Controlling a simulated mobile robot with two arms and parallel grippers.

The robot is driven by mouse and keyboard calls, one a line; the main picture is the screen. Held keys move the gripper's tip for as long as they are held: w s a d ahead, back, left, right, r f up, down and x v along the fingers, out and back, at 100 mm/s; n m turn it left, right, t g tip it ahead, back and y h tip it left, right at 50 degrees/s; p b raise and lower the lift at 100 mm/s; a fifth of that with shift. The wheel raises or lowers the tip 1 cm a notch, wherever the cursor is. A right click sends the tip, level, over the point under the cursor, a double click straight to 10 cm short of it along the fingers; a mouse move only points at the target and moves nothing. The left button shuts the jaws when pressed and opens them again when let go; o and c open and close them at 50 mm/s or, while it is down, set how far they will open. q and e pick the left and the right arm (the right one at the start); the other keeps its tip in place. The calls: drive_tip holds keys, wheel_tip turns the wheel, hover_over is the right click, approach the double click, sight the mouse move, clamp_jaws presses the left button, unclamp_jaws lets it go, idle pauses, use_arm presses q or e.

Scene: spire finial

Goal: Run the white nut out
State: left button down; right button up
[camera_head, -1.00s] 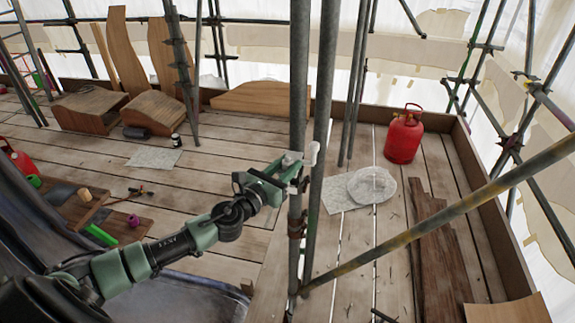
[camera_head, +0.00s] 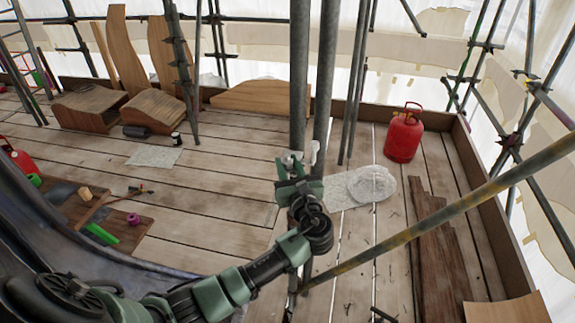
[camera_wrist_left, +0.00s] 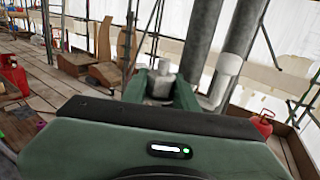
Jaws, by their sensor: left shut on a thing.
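In the head view the nut is small and partly hidden by the fingers. A separate white, round-topped piece (camera_wrist_left: 228,72) stands just right of the fingers, apart from them; it also shows in the head view (camera_head: 315,150). My right gripper is not in view.
A diagonal scaffold tube (camera_head: 450,212) crosses the right side. A red gas bottle (camera_head: 403,135) and a clear plastic-like bundle (camera_head: 371,184) stand beyond the poles. Boards with tools (camera_head: 100,215) lie at left. The plank floor between is mostly clear.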

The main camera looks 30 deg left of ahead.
use_arm(q)
drive_tip(key=n+g+y+b, duration=0.1)
drive_tip(key=n+g+y, duration=0.1)
drive_tip(key=n+g, duration=0.1)
drive_tip(key=shift+w+d+g+y, duration=0.1)
drive_tip(key=shift+g+y, duration=0.3)
drive_tip(key=shift+n+g+y+b, duration=0.6)
drive_tip(key=shift+n+g+b, duration=0.25)
drive_tip(key=shift+g, duration=0.25)
drive_tip(key=n+g+y+b, duration=0.1)
drive_tip(key=n+g+b, duration=0.2)
drive_tip(key=g, duration=0.1)
drive_tip(key=shift+f+g, duration=0.1)
drive_tip(key=shift+g, duration=0.3)
drive_tip(key=shift+r+n+g+b, duration=0.2)
drive_tip(key=shift+n+g+b, duration=0.85)
drive_tip(key=shift+g+b, duration=0.3)
drive_tip(key=c, duration=1.1)
unclamp_jaws()
drive_tip(key=shift+a+g, duration=0.2)
drive_tip(key=shift+g, duration=0.05)
drive_tip(key=shift+d, duration=0.1)
